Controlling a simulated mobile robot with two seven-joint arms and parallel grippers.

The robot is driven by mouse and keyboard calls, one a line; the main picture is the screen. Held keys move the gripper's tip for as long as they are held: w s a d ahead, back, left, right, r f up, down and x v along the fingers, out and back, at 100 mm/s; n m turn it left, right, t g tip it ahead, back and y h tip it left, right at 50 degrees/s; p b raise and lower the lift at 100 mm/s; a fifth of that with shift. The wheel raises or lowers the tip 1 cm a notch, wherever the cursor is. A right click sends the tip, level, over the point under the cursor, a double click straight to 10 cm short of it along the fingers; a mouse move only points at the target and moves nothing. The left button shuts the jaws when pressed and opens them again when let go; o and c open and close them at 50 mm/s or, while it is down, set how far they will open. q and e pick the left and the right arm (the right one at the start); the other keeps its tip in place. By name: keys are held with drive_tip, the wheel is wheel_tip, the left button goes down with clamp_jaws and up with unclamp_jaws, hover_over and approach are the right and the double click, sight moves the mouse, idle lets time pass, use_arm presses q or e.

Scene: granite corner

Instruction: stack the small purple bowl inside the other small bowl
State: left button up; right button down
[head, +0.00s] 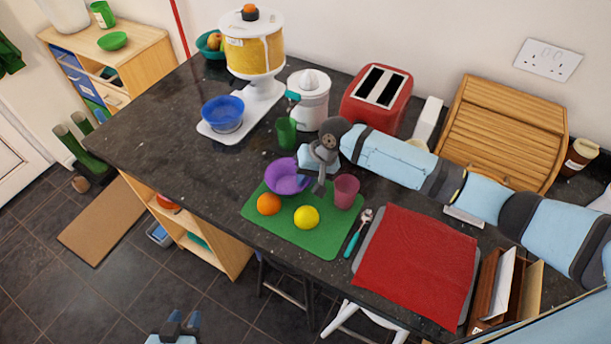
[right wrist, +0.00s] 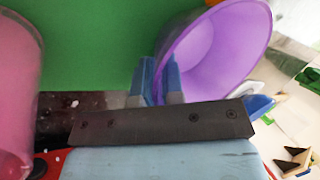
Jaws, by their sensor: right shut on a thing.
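The small purple bowl (head: 284,177) is at the back left part of the green mat (head: 325,238). My right gripper (head: 318,186) is shut on its right rim. In the right wrist view the two blue fingertips (right wrist: 161,80) pinch the wall of the purple bowl (right wrist: 225,50). I cannot tell whether the bowl touches the mat. A small blue bowl (head: 223,113) sits upright on the white base of the juice dispenser, further back left. A green bowl (head: 112,41) stands on the wooden cabinet. My left gripper (head: 182,324) is empty, fingers apart, low over the floor.
An orange (head: 269,204), a lemon (head: 306,217) and a pink cup (head: 345,191) are close around the purple bowl. A green cup (head: 286,132) and a white juicer (head: 309,98) stand behind. The counter's left part is clear.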

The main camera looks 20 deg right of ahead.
drive_tip(key=c, duration=1.2)
unclamp_jaws()
drive_tip(key=shift+c, duration=0.2)
